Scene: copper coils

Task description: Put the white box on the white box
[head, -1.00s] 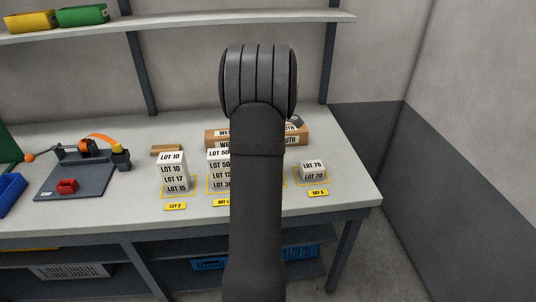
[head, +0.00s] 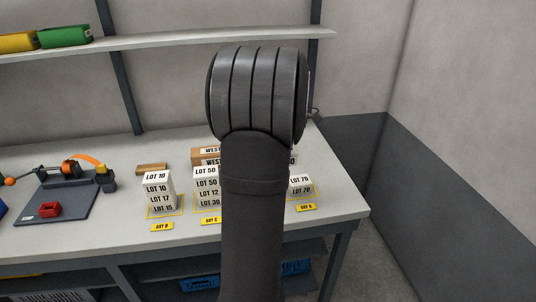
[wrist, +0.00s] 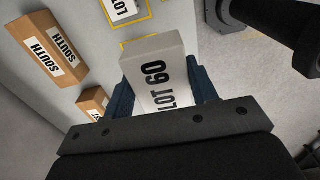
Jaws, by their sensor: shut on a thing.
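My gripper (wrist: 158,76) shows in the wrist view, its blue fingers shut on a white box marked LOT 60 (wrist: 156,58). In the head view my arm hides the gripper. Another white box marked LOT (wrist: 122,9) lies within a yellow outline at the top of the wrist view, apart from the held box.
Brown boxes (head: 198,160) stand behind the stacks; they also show in the wrist view (wrist: 46,48). Yellow tags (head: 162,227) lie in front of the outlines. A dark fixture with a red part (head: 47,209) is at the left. The bench's right end (head: 340,206) is clear.

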